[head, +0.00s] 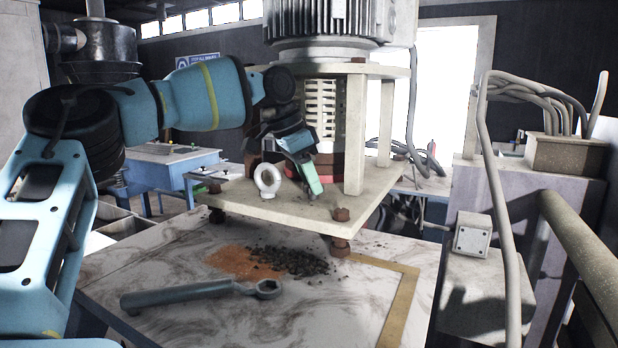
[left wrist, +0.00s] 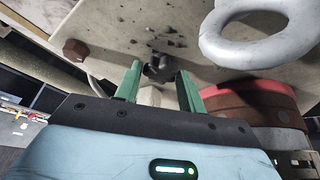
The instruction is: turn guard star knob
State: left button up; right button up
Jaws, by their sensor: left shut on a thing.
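My left gripper (head: 306,176) reaches in from the left over the pale plate (head: 345,208) under the motor. Its green fingers also show in the left wrist view (left wrist: 159,84), shut on a small dark knob (left wrist: 158,67) that sits between their tips. I take this to be the star knob. Its lobes are too small and dark to make out well. In the head view the knob is hidden by the gripper. My right gripper is not in view.
A pale eyebolt (head: 267,183) stands on the plate just left of the gripper. A blue wrench (head: 200,293) and dark crumbs (head: 288,262) lie on the marbled table (head: 310,315) below. Plate posts (head: 355,135) and the motor (head: 328,22) crowd the space behind and above.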

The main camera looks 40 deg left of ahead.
pick_arm(q)
jog(key=n, duration=0.2)
jog(key=n+y, duration=0.2)
jog(key=n, duration=0.1)
jog(key=shift+d+n, duration=0.25)
jog(key=shift+n, duration=0.05)
jog(key=n+y, duration=0.2)
jog(key=n, duration=0.2)
jog(key=shift+d+n, duration=0.15)
jog(key=shift+n, duration=0.15)
jog(key=n, duration=0.2)
jog(key=n+g+y+b, duration=0.1)
jog(key=n, duration=0.3)
jog(key=shift+w+d+g+y, duration=0.25)
jog(key=shift+g+y, duration=0.05)
jog(key=shift+y, duration=0.1)
jog(key=n+g+b, duration=0.1)
jog(key=n, duration=0.2)
jog(key=shift+w+n+y, duration=0.15)
jog(key=shift+n+y, duration=0.15)
jog(key=shift+n+g, duration=0.6)
jog(key=shift+n, duration=0.5)
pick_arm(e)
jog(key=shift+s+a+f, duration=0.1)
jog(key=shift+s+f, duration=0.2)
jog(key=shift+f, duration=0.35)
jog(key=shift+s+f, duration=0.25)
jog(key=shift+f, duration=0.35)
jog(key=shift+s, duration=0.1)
